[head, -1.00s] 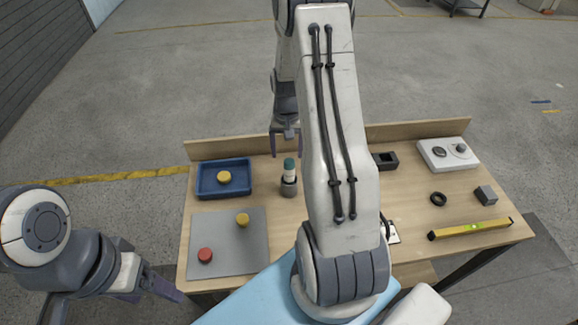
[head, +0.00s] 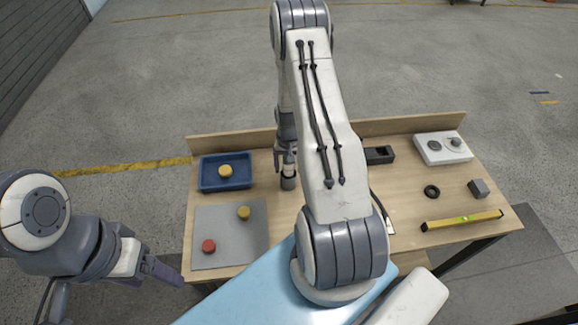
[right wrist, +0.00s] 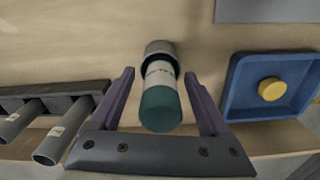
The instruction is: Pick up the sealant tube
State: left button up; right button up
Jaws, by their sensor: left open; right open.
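The sealant tube (right wrist: 158,90), white with a dark green cap, stands in a grey round holder (right wrist: 159,48). In the head view the grey holder (head: 288,183) shows below my right gripper (head: 285,162), which mostly hides the tube. In the right wrist view my right gripper (right wrist: 159,74) is open, with one finger on each side of the tube and visible gaps between. My left gripper (head: 160,271) is open and empty at the left, off the table's front left corner.
A blue tray (head: 205,183) with a yellow disc (head: 225,171) lies left of the holder. A grey mat (head: 222,243) bears a yellow and a red disc. A black rack (right wrist: 20,96) with grey cylinders stands on the other side. A level (head: 462,220) lies at the right.

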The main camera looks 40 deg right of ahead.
grip_shut()
jog(key=shift+r, duration=0.1)
